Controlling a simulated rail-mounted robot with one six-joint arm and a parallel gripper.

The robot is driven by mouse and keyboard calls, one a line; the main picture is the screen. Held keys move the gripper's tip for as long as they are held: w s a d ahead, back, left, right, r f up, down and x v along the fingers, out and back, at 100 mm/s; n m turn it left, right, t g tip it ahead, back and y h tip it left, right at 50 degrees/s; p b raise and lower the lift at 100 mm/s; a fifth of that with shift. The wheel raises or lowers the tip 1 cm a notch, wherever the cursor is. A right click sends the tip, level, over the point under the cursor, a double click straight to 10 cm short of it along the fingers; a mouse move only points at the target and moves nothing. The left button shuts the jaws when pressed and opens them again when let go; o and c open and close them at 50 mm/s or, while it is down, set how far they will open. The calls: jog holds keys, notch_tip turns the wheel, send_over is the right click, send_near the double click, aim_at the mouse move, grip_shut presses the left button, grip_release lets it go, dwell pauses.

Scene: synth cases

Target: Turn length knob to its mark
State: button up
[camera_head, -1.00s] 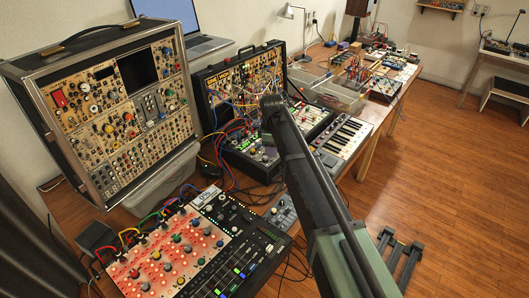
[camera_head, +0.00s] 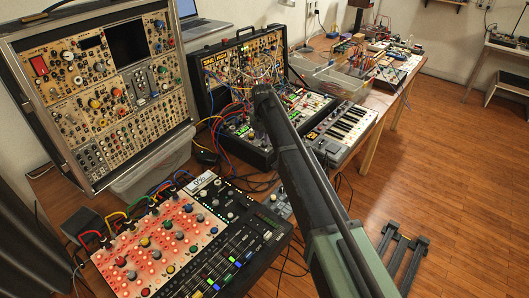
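Several synth units with many knobs are in view, and I cannot tell which knob is the length knob or see its mark. A tall modular case (camera_head: 97,88) stands at the left. A second black case (camera_head: 205,70) with patch cables stands behind the middle, with a flat black synth panel (camera_head: 262,153) in front of it. A mixer with a red-lit panel (camera_head: 150,245) is at the front left. My arm reaches from the lower right toward the black case and flat panel. Its far end (camera_head: 262,92) hides part of them. My gripper's fingers cannot be made out.
A small keyboard (camera_head: 345,128) lies right of the flat panel. A clear plastic bin (camera_head: 325,85) stands behind it. Loose cables cross the wooden table around the units. A laptop (camera_head: 200,25) is at the back. The wooden floor (camera_head: 450,150) at right is mostly open.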

notch_tip(320, 180, down, 3)
jog(key=shift+r+b, duration=0.1)
jog(key=shift+b, duration=0.5)
jog(key=shift+r, duration=0.15)
jog(key=shift+c, duration=0.3)
grip_shut()
jog(key=m, duration=0.3)
jog(key=shift+o, duration=0.3)
grip_release()
jog(key=shift+r, duration=0.1)
